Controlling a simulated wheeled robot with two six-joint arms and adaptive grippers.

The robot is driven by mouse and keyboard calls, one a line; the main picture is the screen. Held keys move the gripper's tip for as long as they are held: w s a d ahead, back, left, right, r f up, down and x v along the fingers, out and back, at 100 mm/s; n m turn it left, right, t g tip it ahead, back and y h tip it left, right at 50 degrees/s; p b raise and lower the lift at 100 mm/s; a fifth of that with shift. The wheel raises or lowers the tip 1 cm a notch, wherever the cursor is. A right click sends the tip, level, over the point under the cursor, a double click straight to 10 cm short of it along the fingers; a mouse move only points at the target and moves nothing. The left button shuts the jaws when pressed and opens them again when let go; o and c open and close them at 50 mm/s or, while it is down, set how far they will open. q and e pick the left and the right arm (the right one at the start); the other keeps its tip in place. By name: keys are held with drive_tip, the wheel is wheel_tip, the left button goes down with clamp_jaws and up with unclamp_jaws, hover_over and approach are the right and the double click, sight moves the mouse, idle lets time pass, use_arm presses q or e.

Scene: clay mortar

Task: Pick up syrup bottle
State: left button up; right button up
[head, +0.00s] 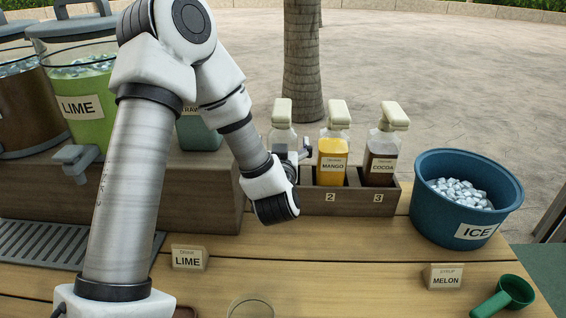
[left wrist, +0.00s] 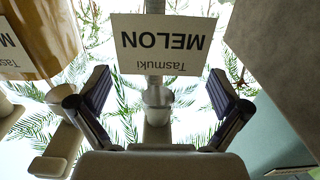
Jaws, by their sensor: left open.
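The melon syrup bottle (head: 283,137) stands in the left slot of a wooden rack (head: 345,203), with a cream pump head. It looks nearly clear. My left gripper (head: 298,155) is open in front of it and hides its lower part. In the left wrist view, the open fingers (left wrist: 159,85) stand to either side of the bottle's MELON label (left wrist: 163,42), which appears upside down. Whether they touch it, I cannot tell. The orange mango bottle (head: 332,150) and dark cocoa bottle (head: 381,152) stand to its right. My right gripper is not in view.
A blue ice bucket (head: 432,195) stands right of the rack. A syrup MELON card (head: 444,277), a drink LIME card (head: 189,258) and a green scoop (head: 515,291) are on the wooden counter. Drink dispensers (head: 90,132) stand at the left. The counter's middle is largely clear.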

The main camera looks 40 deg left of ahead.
use_arm(q)
drive_tip(key=shift+w+a, duration=0.5)
drive_tip(key=shift+w+a+f, duration=0.1)
drive_tip(key=shift+w, duration=0.15)
drive_tip(key=shift+s, duration=0.1)
drive_tip(key=c, duration=1.6)
